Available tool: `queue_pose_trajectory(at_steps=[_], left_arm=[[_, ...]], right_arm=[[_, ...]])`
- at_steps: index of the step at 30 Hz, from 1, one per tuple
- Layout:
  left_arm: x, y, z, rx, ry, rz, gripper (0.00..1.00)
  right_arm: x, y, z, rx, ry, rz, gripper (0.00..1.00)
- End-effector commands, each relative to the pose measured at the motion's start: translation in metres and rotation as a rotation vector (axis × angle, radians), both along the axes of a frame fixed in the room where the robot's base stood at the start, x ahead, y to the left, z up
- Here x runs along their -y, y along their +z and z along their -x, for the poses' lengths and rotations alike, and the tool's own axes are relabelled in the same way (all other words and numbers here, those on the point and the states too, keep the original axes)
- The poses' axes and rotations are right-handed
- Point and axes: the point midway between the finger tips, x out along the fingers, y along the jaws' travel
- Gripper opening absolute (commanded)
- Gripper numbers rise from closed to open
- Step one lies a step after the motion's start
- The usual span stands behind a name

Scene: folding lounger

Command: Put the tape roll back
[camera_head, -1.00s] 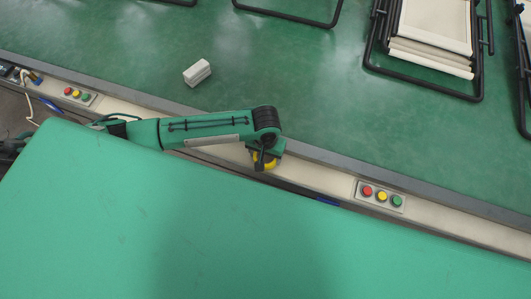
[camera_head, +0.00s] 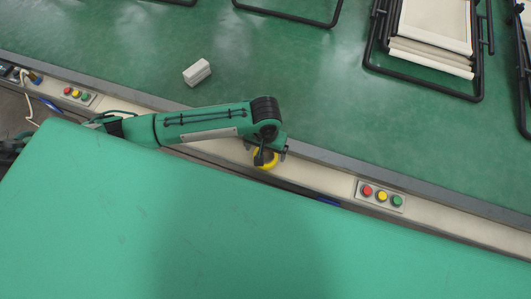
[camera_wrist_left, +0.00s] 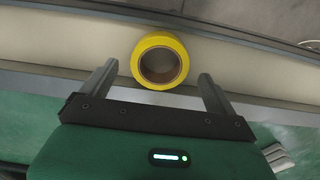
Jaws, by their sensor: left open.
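A yellow tape roll (camera_head: 266,160) lies on the pale ledge along the edge of the green work surface, partly hidden by my left gripper in the head view. In the left wrist view the tape roll (camera_wrist_left: 160,61) lies flat, with its brown core showing. My left gripper (camera_head: 262,158) is above the ledge at the tape roll. In the wrist view the open fingers of the left gripper (camera_wrist_left: 158,84) stand one on each side of the roll's near part, with gaps between. My right gripper is not in view.
A white block (camera_head: 197,73) lies on the green work surface (camera_head: 130,55). Folded black-framed loungers (camera_head: 425,45) lie at the upper right. A button panel (camera_head: 381,196) sits on the ledge to the right, another (camera_head: 78,96) at the left.

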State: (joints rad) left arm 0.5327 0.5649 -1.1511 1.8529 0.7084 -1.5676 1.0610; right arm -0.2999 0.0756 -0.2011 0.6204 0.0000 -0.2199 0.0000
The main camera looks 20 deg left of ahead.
Motion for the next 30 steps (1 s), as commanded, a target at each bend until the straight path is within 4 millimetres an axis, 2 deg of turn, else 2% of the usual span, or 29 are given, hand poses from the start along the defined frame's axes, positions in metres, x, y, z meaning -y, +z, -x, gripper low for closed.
queue_pose_trajectory(at_steps=[6,12,18,30], left_arm=[[0.001,0.049,-0.001,0.003,0.0,0.002,0.92],[0.001,0.078,-0.001,0.002,0.0,0.001,0.92],[0.0,0.086,0.0,-0.001,0.001,0.001,0.92],[0.001,0.086,0.0,-0.001,0.001,0.0,0.92]], right_arm=[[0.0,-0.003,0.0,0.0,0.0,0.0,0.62],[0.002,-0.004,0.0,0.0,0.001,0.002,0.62],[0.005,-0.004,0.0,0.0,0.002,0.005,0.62],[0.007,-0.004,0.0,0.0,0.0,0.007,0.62]])
